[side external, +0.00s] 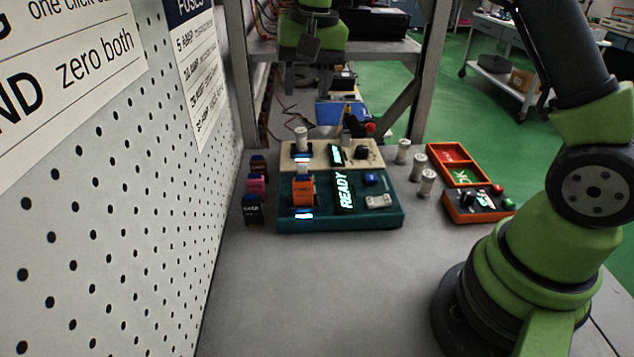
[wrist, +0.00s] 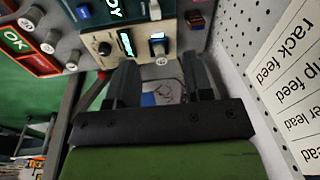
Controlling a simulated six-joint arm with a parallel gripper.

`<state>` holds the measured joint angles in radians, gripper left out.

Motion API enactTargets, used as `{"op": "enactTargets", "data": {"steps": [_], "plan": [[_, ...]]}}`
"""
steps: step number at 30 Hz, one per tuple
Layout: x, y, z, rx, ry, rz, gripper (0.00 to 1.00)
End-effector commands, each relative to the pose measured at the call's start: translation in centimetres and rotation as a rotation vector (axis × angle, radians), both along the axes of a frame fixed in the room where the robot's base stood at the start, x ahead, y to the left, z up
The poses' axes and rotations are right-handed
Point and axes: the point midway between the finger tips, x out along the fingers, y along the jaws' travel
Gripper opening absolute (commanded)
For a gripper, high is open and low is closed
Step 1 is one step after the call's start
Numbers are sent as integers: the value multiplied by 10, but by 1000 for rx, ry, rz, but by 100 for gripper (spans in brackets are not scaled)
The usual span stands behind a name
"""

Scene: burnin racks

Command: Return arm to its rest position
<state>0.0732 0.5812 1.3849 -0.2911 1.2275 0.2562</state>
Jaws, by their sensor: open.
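My gripper (side external: 303,76) hangs high behind the burn-in racks, near the back of the bench, and holds nothing. In the wrist view its two fingers (wrist: 162,75) are spread apart, with no object between them. The teal rack (side external: 385,217) shows a lit READY display, and an orange module (side external: 303,191) stands upright in its slot. The beige rack (side external: 319,155) sits behind it with a lit display, a black knob and a white-capped cylinder (side external: 301,138) at its left. The beige rack also shows in the wrist view (wrist: 100,32).
Three small modules, brown (side external: 258,165), pink (side external: 256,184) and black (side external: 253,210), stand left of the racks by the pegboard (side external: 190,215). Three cylinders (side external: 419,166) stand at right, beside an orange tray (side external: 446,152) and an orange box (side external: 478,206). The front bench is clear.

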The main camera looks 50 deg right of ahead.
Motion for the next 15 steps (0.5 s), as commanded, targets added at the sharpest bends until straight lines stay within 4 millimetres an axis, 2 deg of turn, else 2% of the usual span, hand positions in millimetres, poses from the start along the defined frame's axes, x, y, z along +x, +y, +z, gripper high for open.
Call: {"op": "enactTargets", "data": {"steps": [1, 6, 10, 15], "plan": [[-14, 5, 22, 3, -41, 25, 47], [-66, 19, 68, 17, -160, 104, 47], [-110, 29, 90, 23, -253, 162, 47], [-169, 39, 98, 23, -373, 234, 47]]}}
